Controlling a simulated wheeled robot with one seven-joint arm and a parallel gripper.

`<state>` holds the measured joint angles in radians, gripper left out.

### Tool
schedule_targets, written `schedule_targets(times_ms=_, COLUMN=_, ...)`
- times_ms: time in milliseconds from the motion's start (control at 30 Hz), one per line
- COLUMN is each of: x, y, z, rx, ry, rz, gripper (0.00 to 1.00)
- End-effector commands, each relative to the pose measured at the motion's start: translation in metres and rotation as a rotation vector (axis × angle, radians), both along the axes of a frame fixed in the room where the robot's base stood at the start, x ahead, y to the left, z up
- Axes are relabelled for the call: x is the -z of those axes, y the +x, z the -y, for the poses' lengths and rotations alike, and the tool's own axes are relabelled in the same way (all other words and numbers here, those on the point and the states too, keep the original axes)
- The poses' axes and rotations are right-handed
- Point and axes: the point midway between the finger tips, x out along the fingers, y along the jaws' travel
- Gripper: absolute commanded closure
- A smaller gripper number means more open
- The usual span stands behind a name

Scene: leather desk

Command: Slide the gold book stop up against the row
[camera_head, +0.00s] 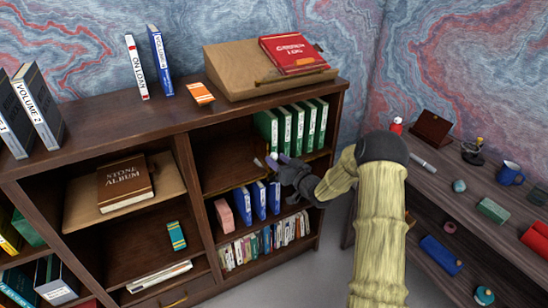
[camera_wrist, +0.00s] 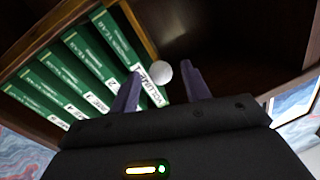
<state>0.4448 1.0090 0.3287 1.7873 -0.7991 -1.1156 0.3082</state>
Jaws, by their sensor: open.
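In the wrist view a thin gold strip (camera_wrist: 141,32) runs along the side of the nearest green volume, and a round white knob (camera_wrist: 162,73) shows near its end. I take these as the gold book stop, though its full shape is hidden. The row of green volumes (camera_wrist: 93,62) fills the left of that view; in the head view the row (camera_head: 298,128) stands upright on the right shelf. My gripper (camera_wrist: 160,85) is open, its two purple fingers on either side of the knob. In the head view my gripper (camera_head: 277,163) is at the front of that shelf.
The shelf left of the green row looks bare. Blue volumes (camera_head: 260,202) and a pink block (camera_head: 224,215) stand just below. The wooden shelf upright (camera_head: 188,180) bounds the bay on the left. A side desk (camera_head: 460,215) with small items is at the right.

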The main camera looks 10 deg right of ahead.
Motion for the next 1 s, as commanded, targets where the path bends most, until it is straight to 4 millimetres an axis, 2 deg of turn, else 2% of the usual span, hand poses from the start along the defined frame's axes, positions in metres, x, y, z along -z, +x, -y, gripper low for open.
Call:
schedule_targets(times_ms=100, x=0.000, y=0.014, z=-0.008, rx=-0.002, ry=0.000, rz=0.000, gripper=0.53)
schedule_targets(times_ms=200, x=0.000, y=0.020, z=-0.010, rx=-0.001, ry=0.001, rz=0.001, gripper=0.53)
schedule_targets(times_ms=500, x=0.000, y=0.022, z=-0.012, rx=-0.001, ry=0.000, rz=0.000, gripper=0.53)
schedule_targets(times_ms=567, x=0.000, y=0.022, z=-0.012, rx=-0.002, ry=0.000, rz=0.000, gripper=0.63)
schedule_targets(times_ms=700, x=0.000, y=0.022, z=-0.011, rx=0.000, ry=0.000, rz=0.000, gripper=0.90)
schedule_targets(times_ms=767, x=0.000, y=0.022, z=-0.010, rx=0.000, ry=0.000, rz=0.001, gripper=1.00)
schedule_targets(times_ms=1000, x=0.000, y=0.023, z=-0.009, rx=-0.001, ry=0.000, rz=0.002, gripper=1.00)
